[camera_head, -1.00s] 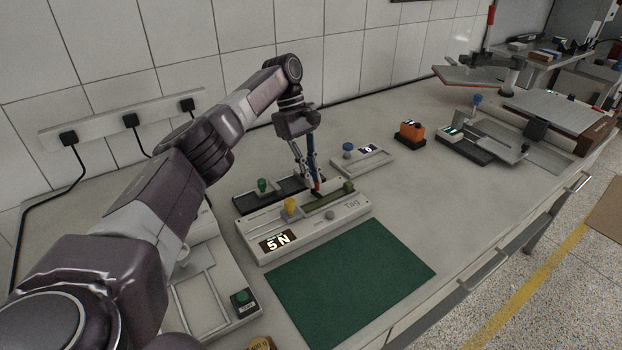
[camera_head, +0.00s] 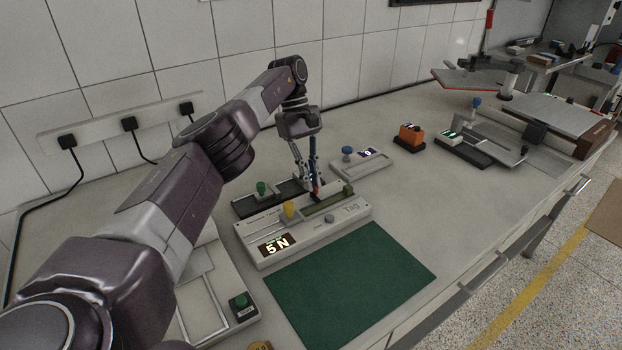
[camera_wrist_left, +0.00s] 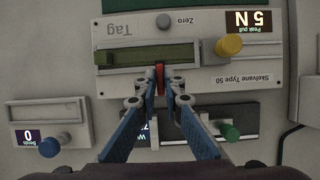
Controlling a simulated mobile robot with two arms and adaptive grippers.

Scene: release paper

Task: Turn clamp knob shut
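The test device, marked Skelvane Type 50 (camera_head: 278,244), lies behind the green mat, its display reading 5 N. A yellow knob (camera_head: 289,209) stands near its left end; it also shows in the left wrist view (camera_wrist_left: 228,46). An olive-green bar (camera_head: 327,200) runs along the device's top. My left gripper (camera_head: 316,188) points down at the device's back edge beside this bar. In the left wrist view its fingertips (camera_wrist_left: 160,78) are nearly together around a small red piece (camera_wrist_left: 160,79), apart from the yellow knob. I cannot tell which part is the clamp knob. My right gripper is out of view.
Behind the device, a dark-topped unit has a green knob (camera_head: 262,188). The green mat (camera_head: 350,285) in front is bare.

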